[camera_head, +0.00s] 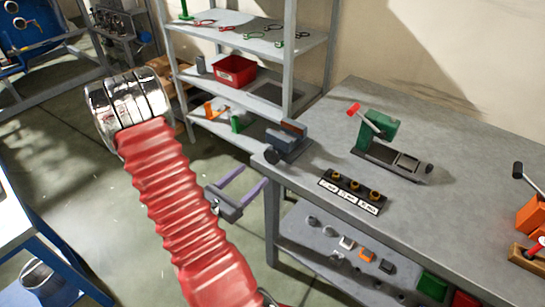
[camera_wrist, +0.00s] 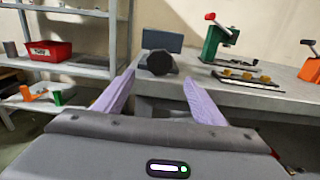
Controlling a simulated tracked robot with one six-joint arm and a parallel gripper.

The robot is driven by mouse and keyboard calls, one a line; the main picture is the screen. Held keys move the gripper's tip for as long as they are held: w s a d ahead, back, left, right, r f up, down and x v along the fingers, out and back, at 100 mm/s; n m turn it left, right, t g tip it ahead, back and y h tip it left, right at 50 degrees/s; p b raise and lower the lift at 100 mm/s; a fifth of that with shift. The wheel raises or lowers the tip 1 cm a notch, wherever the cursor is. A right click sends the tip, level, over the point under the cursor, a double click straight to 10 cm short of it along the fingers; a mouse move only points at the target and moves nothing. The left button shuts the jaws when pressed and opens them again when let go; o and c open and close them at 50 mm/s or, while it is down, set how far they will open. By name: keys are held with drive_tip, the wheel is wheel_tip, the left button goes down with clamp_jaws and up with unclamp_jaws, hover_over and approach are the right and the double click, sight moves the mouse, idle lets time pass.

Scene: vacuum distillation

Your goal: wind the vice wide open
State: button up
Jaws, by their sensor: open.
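The vice (camera_head: 287,141) is blue-grey with a dark round knob at its front, and sits at the left front corner of the grey workbench (camera_head: 458,165). It also shows in the wrist view (camera_wrist: 160,56), with the knob facing me. How far its jaws stand apart is too small to tell. My gripper (camera_head: 248,179) has two purple fingers, spread apart and empty. It is in front of the bench corner, apart from the vice and lower left of it in the head view. In the wrist view, the knob lies beyond and between the gripper's fingertips (camera_wrist: 157,82).
A green press (camera_head: 378,130) with a red-tipped lever stands behind a labelled block (camera_head: 352,190) on the bench. An orange device (camera_head: 532,212) is at the right. A shelf rack (camera_head: 250,40) with a red bin (camera_head: 234,71) stands left of the bench. Small parts lie on the bench's lower shelf.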

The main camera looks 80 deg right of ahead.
sight(271, 159)
drive_tip(key=shift+x, duration=5.85)
drive_tip(key=shift+s, duration=0.1)
drive_tip(key=shift+a, duration=0.1)
drive_tip(key=c, duration=1)
drive_tip(key=shift+s+n, duration=0.2)
drive_tip(key=shift+n, duration=2.1)
